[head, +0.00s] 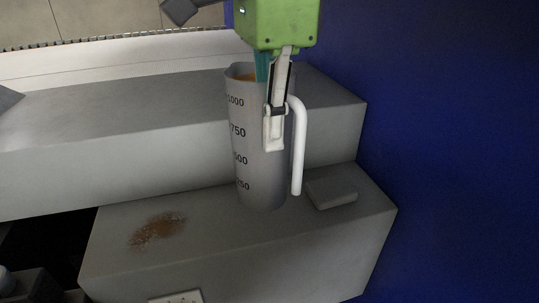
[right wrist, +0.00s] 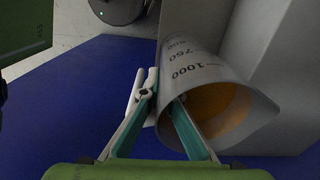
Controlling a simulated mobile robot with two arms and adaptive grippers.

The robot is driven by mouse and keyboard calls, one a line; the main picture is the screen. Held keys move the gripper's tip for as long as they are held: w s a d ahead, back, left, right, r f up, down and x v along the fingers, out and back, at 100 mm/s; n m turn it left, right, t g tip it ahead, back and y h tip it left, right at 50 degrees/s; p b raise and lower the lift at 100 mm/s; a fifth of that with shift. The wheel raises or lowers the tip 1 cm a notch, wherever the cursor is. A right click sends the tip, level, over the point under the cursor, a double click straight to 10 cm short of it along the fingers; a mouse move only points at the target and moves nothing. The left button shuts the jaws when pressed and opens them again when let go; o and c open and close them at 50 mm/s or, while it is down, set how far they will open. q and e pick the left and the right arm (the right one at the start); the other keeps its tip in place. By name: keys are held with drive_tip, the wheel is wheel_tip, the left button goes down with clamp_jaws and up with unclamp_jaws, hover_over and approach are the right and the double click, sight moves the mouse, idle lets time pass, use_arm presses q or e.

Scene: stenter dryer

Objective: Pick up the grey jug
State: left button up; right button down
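The grey jug (head: 253,160) stands upright, its base at the lower grey step, with black marks and a white handle (head: 299,150) on its right. Something orange-brown shows inside it in the right wrist view, where the jug (right wrist: 200,67) also appears. My right gripper (head: 271,125) comes down from above at the rim. One finger is outside the wall beside the handle; the other, teal one reaches inside. The fingers appear closed on the wall; the inner fingertip is hidden. The right gripper (right wrist: 162,98) also shows in the right wrist view. My left gripper is not in view.
The lower grey step (head: 220,250) has a brown stain (head: 157,230) left of the jug and a small grey block (head: 331,192) on its right. A higher grey ledge (head: 120,125) rises close behind the jug. Blue floor (head: 450,130) lies open to the right.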

drive_tip(key=s+r+b, duration=0.2)
drive_tip(key=s+r, duration=0.1)
drive_tip(key=s, duration=0.2)
drive_tip(key=s+d+r+b, duration=0.1)
drive_tip(key=s+r, duration=0.2)
drive_tip(key=s, duration=0.3)
drive_tip(key=shift+r+b, duration=0.3)
drive_tip(key=shift+b, duration=0.05)
